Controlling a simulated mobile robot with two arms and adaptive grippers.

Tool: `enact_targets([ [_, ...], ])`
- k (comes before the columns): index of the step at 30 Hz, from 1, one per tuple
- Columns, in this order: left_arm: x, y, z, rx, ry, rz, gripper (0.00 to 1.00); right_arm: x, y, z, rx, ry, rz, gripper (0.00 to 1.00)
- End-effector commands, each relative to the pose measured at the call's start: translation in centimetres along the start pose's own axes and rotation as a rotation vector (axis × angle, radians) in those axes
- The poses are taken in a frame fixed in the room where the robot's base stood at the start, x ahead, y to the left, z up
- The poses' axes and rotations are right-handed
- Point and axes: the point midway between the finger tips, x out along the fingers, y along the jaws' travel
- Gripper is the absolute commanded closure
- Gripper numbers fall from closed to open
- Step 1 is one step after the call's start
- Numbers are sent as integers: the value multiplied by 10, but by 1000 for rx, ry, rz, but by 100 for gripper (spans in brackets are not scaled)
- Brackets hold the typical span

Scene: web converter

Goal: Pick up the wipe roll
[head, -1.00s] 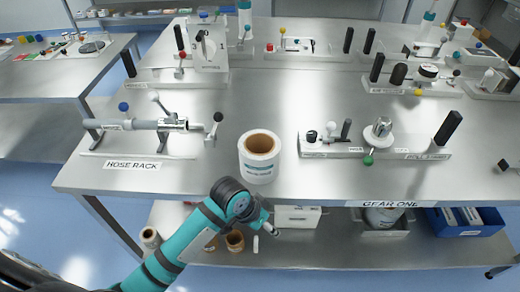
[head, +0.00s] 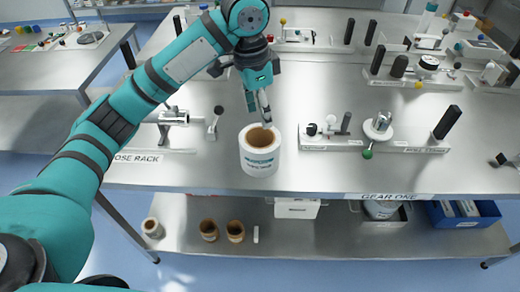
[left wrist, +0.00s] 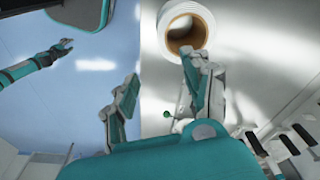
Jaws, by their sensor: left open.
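The wipe roll (head: 259,160) is a white roll with a brown core. It stands upright on the steel table near the front edge, its core opening facing up. My left gripper (head: 262,108) is open and points down just above and behind the roll's rim; I cannot tell whether a finger touches it or enters the core. In the left wrist view the roll (left wrist: 204,27) is at the top, near the tip of the right-hand finger of my left gripper (left wrist: 160,88). A teal arm with a small gripper (left wrist: 62,46), likely my right one, shows at the left there.
A hose rack (head: 180,118) stands left of the roll and a gear fixture (head: 380,130) to its right. The table's front edge (head: 300,188) is close below the roll. Several smaller rolls (head: 209,230), a white box (head: 297,208) and a blue bin (head: 465,215) sit on the lower shelf.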

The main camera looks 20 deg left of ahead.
Motion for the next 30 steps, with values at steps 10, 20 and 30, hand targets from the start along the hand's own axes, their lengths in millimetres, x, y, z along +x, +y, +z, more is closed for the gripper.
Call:
enact_targets([
  [10,28,-5,3,-7,-17,2,51,-11,2,0,1,-2,2,60],
  [20,93,-6,3,-6,-12,0,51,-24,6,-1,1,-3,7,60],
  [30,122,-9,3,-6,-13,-1,51,-36,6,-1,1,-4,7,60],
])
